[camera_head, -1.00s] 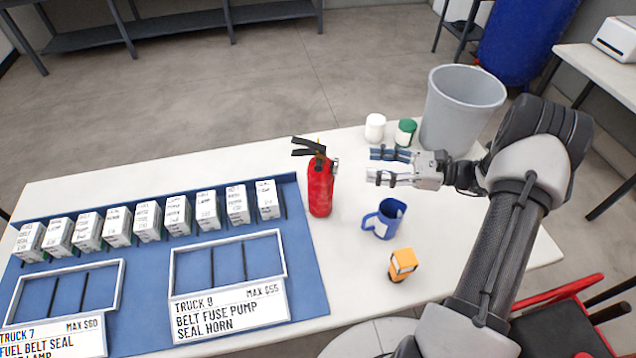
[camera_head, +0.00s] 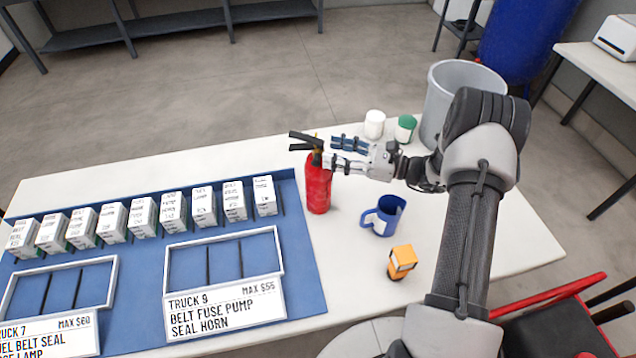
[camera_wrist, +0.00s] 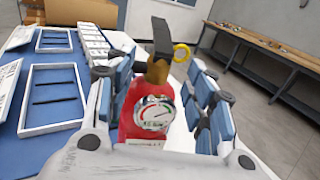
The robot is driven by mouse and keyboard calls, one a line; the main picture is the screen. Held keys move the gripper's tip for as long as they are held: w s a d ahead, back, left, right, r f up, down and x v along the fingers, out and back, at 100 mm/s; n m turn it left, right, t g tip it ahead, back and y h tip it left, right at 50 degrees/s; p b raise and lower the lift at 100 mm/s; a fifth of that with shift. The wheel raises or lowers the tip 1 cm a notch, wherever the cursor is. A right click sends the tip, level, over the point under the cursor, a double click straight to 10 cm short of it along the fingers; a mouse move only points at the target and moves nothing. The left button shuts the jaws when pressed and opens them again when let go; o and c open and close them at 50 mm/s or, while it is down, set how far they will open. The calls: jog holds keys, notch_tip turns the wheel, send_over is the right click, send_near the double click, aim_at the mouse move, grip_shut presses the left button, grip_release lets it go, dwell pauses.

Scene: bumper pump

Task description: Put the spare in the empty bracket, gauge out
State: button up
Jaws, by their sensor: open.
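The spare is a red fire extinguisher (camera_head: 318,188) with a black handle, standing upright on the white table. In the wrist view, the extinguisher (camera_wrist: 146,118) is between the fingers, with its round gauge (camera_wrist: 154,113) facing the camera and a yellow ring at its handle. My gripper (camera_head: 342,153) is open, with its fingers at the extinguisher's upper part; it also shows in the wrist view (camera_wrist: 160,100), one finger on each side. I cannot tell whether the fingers touch it. The empty bracket is not visible in either view.
A white jar (camera_head: 374,124), a green-lidded jar (camera_head: 405,128) and a grey bin (camera_head: 440,100) are behind. A blue mat (camera_head: 300,260) with labelled boxes and trays lies left.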

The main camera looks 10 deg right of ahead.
aim_at(319, 145)
jog(key=b+x, duration=0.1)
jog(key=x, duration=0.4)
jog(key=shift+c, duration=0.2)
grip_shut()
dwell(0.4)
dwell(0.5)
jog(key=shift+r, duration=0.15)
